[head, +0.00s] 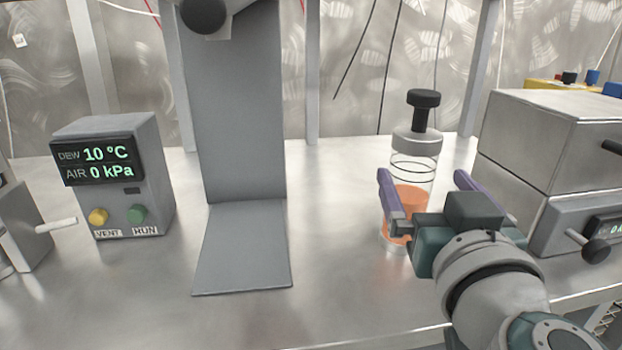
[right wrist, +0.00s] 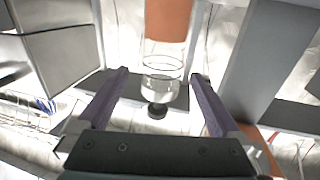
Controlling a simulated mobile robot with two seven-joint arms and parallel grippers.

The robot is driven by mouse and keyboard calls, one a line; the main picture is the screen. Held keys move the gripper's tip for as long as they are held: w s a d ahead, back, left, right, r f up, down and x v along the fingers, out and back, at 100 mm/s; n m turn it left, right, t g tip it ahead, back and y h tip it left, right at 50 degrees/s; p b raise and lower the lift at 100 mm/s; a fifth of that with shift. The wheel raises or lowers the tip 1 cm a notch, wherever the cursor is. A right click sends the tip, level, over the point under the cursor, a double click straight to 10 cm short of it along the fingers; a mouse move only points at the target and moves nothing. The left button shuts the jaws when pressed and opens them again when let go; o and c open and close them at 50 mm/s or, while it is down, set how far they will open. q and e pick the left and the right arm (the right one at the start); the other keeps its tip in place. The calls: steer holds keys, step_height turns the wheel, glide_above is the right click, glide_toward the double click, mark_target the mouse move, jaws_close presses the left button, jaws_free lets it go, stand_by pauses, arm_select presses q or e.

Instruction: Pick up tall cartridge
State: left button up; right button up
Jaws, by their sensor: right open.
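The tall cartridge (head: 411,168) stands upright on the steel bench in the head view. It is a clear cylinder with dark rings, orange contents, a grey cap and a black knob on top. My right gripper (head: 423,180) is open, with one purple finger on each side of the cartridge's body. In the head view the left finger overlaps the cartridge's left edge; the right finger is clear of it. In the right wrist view the cartridge (right wrist: 163,68) appears inverted, between the spread fingers (right wrist: 160,76). Whether either finger touches it, I cannot tell. My left gripper is not in view.
A grey box with a display (head: 112,178) stands at the left. A grey bent plate (head: 243,245) stands left of the cartridge. Stacked grey boxes (head: 545,135) stand close on the right. The bench (head: 335,235) is clear between plate and cartridge.

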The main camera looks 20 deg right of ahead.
steer(key=b+x, duration=0.1)
steer(key=x, duration=0.4)
steer(key=shift+w+a+f, duration=0.1)
steer(key=shift+w+f, duration=0.05)
steer(key=shift+w, duration=0.05)
steer(key=shift+c, duration=0.2)
jaws_close()
stand_by(0.4)
